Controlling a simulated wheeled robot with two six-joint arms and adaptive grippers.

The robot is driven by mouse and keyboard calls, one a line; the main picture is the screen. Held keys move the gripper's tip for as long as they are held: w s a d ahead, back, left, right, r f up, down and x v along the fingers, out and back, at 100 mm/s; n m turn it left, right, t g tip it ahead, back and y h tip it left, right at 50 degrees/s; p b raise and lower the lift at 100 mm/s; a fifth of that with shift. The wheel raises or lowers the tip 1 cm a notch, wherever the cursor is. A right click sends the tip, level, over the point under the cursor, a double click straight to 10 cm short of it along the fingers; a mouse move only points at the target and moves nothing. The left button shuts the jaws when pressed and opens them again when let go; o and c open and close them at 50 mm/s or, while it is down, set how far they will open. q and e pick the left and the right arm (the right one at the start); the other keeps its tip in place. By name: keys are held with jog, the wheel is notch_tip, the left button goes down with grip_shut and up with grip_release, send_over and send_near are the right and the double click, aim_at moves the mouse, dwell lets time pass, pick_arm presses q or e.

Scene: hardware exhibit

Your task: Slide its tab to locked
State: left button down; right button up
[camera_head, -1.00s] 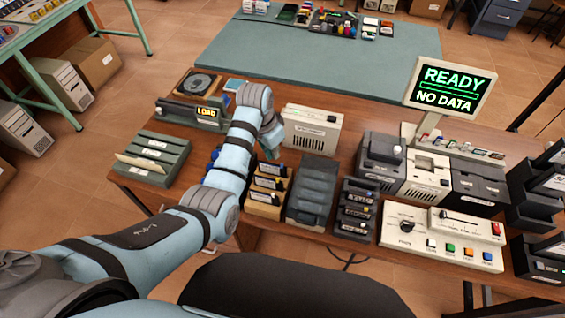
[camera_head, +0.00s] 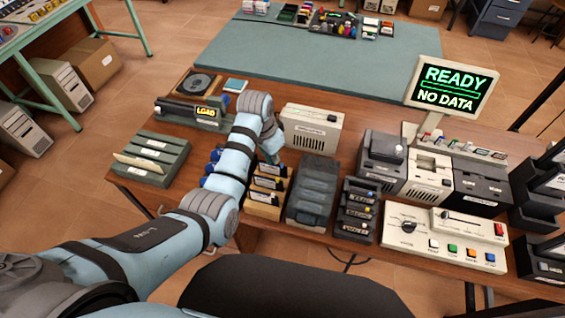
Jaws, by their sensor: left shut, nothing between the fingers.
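My left gripper (camera_head: 271,157) points down just behind a wooden rack (camera_head: 262,212) of dark, white-labelled cartridges (camera_head: 268,184). It is shut, small in view and partly hidden by its own wrist. I cannot tell whether it touches a cartridge. No sliding tab or lock mark can be made out, and I cannot tell which thing carries it. A dark ribbed case (camera_head: 312,188) stands right of the rack. My right gripper is not in view.
A beige box (camera_head: 312,128) stands behind the gripper, with a LOAD unit (camera_head: 193,113) to its left. A green rack (camera_head: 150,158) is at the left. A control panel (camera_head: 443,240) and a READY / NO DATA screen (camera_head: 451,87) are at the right.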

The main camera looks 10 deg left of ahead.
aim_at(280, 165)
pick_arm(q)
jog(key=shift+s+d+p, duration=0.1)
jog(key=shift+d+p, duration=0.25)
jog(key=shift+d, duration=0.85)
dwell(0.4)
dwell(0.3)
jog(key=shift+a+p, duration=0.25)
jog(key=shift+p, duration=0.15)
notch_tip(280, 165, up, 7)
dwell(0.6)
